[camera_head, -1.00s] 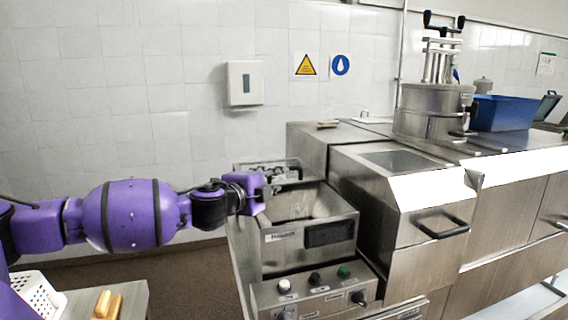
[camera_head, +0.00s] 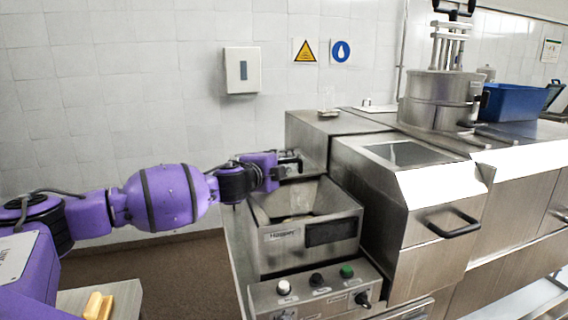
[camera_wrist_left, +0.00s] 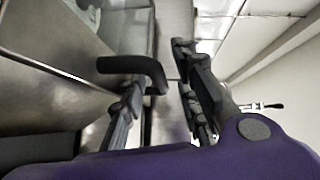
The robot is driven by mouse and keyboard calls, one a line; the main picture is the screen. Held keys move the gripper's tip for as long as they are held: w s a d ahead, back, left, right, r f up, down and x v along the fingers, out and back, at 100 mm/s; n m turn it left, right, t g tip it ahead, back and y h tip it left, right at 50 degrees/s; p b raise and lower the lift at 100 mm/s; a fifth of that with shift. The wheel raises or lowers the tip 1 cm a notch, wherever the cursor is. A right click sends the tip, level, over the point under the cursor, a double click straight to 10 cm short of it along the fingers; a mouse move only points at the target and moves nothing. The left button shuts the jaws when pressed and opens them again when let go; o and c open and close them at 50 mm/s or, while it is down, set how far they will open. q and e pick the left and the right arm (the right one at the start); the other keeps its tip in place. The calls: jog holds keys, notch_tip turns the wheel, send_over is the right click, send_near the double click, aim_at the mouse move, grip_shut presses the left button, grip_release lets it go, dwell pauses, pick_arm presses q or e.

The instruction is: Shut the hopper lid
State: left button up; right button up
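The steel hopper (camera_head: 283,238) stands in the middle of the head view, with a label and a dark panel on its front. Its top is uncovered and I see into it. My left gripper (camera_head: 290,165) is at its back edge, above the opening. The lid is not clearly made out there; the gripper covers that area. In the left wrist view a black bar-shaped handle (camera_wrist_left: 128,65) lies across the left finger, its bent end between the spread fingers of my left gripper (camera_wrist_left: 162,75). I cannot tell whether they touch. My right gripper is out of view.
A control panel (camera_head: 318,291) with knobs and buttons is in front of the hopper. A steel machine (camera_head: 375,215) with a black-handled front stands close on the right. A blue bin (camera_head: 515,103) and steel pot (camera_head: 437,98) are farther back. A small table (camera_head: 128,297) is at lower left.

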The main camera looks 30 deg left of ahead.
pick_arm(q)
jog(key=shift+w, duration=0.25)
grip_shut()
jog(key=shift+f, duration=0.1)
